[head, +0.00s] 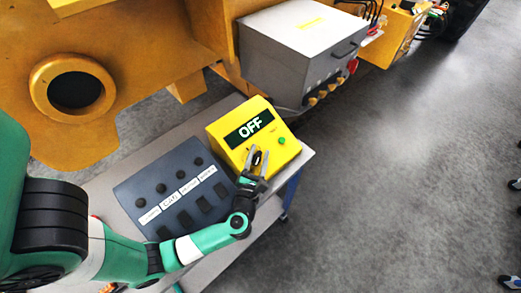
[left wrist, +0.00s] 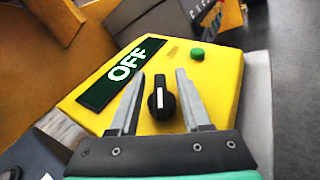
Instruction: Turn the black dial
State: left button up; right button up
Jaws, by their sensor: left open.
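The black dial (left wrist: 161,98) sits on the top face of a yellow box (left wrist: 222,80), with a white mark along its knob. In the head view the dial (head: 257,158) is partly hidden by the gripper. The yellow box (head: 223,129) bears a dark display (head: 249,129) reading OFF and a green button (head: 281,141). My left gripper (head: 257,161) is open, with one finger on each side of the dial. In the left wrist view the fingers (left wrist: 160,90) show gaps on both sides of the dial. My right gripper is not in view.
A dark grey panel (head: 150,178) with knobs, labels and switches lies left of the yellow box on a light table (head: 304,158). A grey lidded box (head: 300,45) stands behind. An orange structure (head: 150,30) fills the back left. Open grey floor (head: 400,160) lies to the right.

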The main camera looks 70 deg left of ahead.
pick_arm(q)
jog(key=shift+x, duration=0.95)
grip_shut()
